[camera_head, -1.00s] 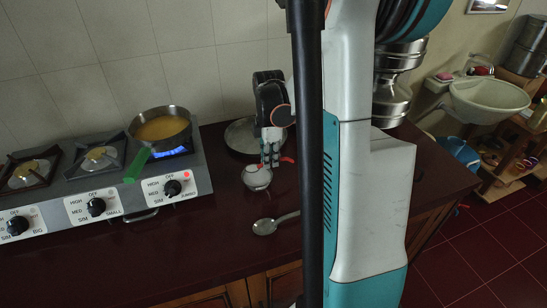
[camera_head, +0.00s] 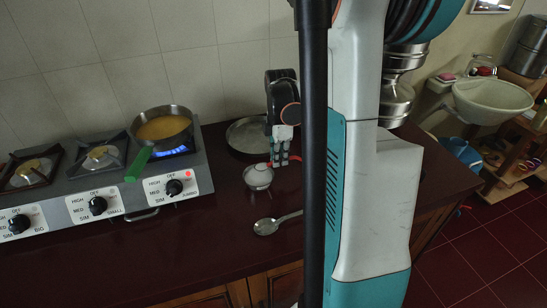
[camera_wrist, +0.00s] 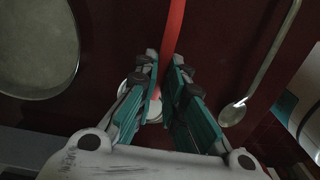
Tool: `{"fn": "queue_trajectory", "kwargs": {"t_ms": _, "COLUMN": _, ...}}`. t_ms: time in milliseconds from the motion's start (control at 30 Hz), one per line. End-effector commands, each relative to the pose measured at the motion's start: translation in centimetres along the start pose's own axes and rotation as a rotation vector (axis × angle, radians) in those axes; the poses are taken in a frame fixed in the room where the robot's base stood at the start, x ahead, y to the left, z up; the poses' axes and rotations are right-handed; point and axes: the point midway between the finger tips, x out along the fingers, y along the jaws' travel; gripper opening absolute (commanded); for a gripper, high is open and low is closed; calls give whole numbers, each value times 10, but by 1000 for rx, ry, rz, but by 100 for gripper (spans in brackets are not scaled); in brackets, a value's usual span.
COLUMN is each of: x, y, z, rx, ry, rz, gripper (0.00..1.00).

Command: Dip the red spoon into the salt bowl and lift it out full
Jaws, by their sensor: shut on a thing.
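The red spoon (camera_wrist: 173,28) shows in the wrist view as a red strip running between my fingers. My gripper (camera_wrist: 165,68) is shut on it. In the head view, my gripper (camera_head: 280,162) points down just right of and above the small silvery salt bowl (camera_head: 258,180), and a bit of red shows between them. The bowl sits on the dark counter; part of a pale round shape, likely the bowl (camera_wrist: 153,112), shows between the fingers in the wrist view. The spoon's far end is hidden, so I cannot tell whether it is in the bowl or carries salt.
A metal spoon (camera_head: 268,226) lies on the counter in front of the bowl. A round metal plate (camera_head: 243,136) lies behind it. The stove (camera_head: 75,195) is at left, with a green-handled pan (camera_head: 163,128) over a blue flame. Bare counter lies at front left.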

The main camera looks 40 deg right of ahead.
Motion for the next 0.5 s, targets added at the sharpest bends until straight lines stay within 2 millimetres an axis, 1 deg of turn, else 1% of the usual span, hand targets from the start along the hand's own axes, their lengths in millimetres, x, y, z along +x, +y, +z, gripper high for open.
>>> {"fn": "queue_trajectory", "kwargs": {"t_ms": 67, "x": 0, "y": 0, "z": 3, "rx": 0, "ry": 0, "rz": 0, "gripper": 0}}
{"fn": "queue_trajectory", "kwargs": {"t_ms": 300, "x": 0, "y": 0, "z": 3, "rx": -1, "ry": 0, "rz": 0, "gripper": 0}}
{"fn": "queue_trajectory", "kwargs": {"t_ms": 500, "x": 0, "y": 0, "z": -3, "rx": -2, "ry": 0, "rz": 0, "gripper": 0}}
